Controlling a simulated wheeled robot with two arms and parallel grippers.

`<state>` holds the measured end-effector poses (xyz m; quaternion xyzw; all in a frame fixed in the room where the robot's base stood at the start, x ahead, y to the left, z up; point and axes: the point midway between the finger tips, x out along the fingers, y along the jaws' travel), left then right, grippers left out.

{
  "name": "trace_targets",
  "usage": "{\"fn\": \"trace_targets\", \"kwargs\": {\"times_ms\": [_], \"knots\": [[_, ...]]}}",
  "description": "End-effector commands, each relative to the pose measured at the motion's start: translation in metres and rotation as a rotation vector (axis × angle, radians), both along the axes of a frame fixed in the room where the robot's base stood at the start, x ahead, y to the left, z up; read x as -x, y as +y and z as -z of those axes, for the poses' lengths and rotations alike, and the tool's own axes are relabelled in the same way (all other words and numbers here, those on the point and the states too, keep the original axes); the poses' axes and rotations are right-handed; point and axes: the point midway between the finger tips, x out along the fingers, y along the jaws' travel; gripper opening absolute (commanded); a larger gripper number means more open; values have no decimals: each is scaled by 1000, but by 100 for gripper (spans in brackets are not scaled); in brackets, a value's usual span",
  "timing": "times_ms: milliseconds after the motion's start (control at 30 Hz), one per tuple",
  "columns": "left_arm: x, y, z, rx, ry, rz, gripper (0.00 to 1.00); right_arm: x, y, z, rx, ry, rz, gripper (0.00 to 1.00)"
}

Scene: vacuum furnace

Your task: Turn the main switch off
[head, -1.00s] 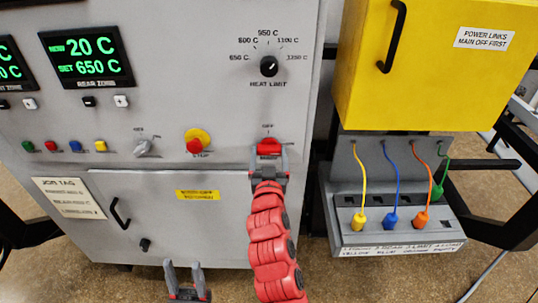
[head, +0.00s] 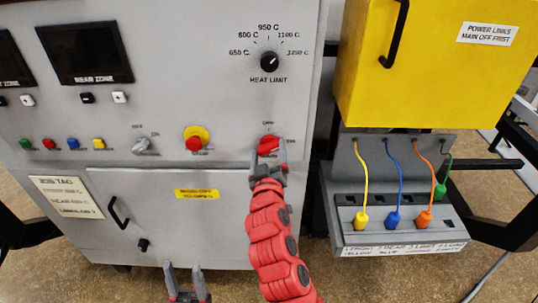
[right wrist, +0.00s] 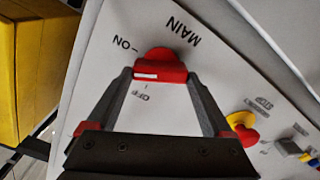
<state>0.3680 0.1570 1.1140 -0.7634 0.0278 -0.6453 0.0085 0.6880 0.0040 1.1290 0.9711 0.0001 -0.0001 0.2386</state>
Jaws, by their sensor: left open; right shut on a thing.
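The main switch (head: 268,146) is a red knob on the grey front panel, below the heat limit dial. It also shows in the right wrist view (right wrist: 160,68). Its grip is tilted in the head view. In the right wrist view its white mark lies on the side nearer the OFF lettering than the ON lettering. My right gripper (head: 268,160) is shut on the knob, one finger on each side, and partly hides it from the head. My left gripper (head: 186,269) is open and empty, low in front of the cabinet door.
The emergency stop (head: 195,140), red on yellow, sits left of the main switch. A yellow box (head: 430,80) with a black handle and a grey socket block (head: 400,240) with coloured cables stand to the right. The zone display (head: 86,53) is dark.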

Motion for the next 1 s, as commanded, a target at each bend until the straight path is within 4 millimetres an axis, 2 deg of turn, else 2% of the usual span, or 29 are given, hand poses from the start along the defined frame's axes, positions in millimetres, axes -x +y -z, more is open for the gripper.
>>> {"fn": "trace_targets", "kwargs": {"times_ms": [367,1000], "knots": [[0,0,5,0,0,0,50,0,2,2,361,0,-1,29],[0,0,-1,0,0,0,50,0,3,5,921,3,-2,29]]}}
